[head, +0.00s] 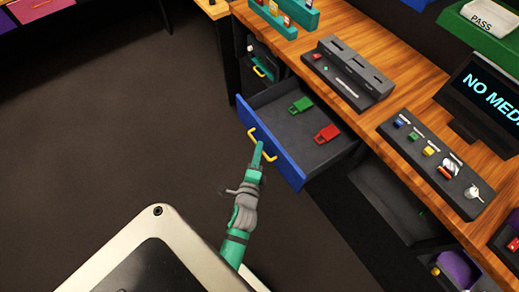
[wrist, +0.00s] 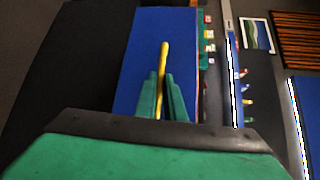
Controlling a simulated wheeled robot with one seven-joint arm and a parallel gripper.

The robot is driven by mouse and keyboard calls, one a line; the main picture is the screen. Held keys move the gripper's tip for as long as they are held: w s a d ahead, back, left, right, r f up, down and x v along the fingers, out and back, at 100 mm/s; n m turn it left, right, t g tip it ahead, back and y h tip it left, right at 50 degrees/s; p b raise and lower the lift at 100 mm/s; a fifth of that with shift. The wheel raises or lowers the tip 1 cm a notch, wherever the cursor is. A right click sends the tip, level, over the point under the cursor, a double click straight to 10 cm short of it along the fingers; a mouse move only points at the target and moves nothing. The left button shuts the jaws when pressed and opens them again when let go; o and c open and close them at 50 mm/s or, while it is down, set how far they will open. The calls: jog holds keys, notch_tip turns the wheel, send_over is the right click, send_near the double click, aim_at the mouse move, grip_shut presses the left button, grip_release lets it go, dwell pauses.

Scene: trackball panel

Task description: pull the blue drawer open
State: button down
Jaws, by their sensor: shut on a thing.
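The blue drawer (head: 281,150) stands pulled out from under the wooden counter. Its dark inside shows a green item (head: 301,105) and a red item (head: 327,133). Its yellow handle (head: 269,150) is on the blue front. My gripper (head: 258,152) is at the handle; in the wrist view its two green fingers (wrist: 163,97) are shut around the yellow handle (wrist: 163,60), in front of the blue drawer face (wrist: 182,50). The fingertips partly hide the handle in the head view.
The wooden counter (head: 300,45) holds a grey slotted block (head: 348,72), a panel with coloured knobs (head: 436,160) and a monitor (head: 488,95). The floor (head: 120,120) left of the drawer is clear.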

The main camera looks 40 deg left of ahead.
jog(key=c, duration=1.8)
grip_release()
jog(key=shift+d, duration=0.1)
jog(key=shift+c, duration=0.2)
jog(key=shift+w, duration=0.1)
jog(key=v, duration=1)
jog(key=shift+s+d, duration=0.2)
jog(key=shift+s, duration=0.05)
jog(key=shift+d, duration=0.1)
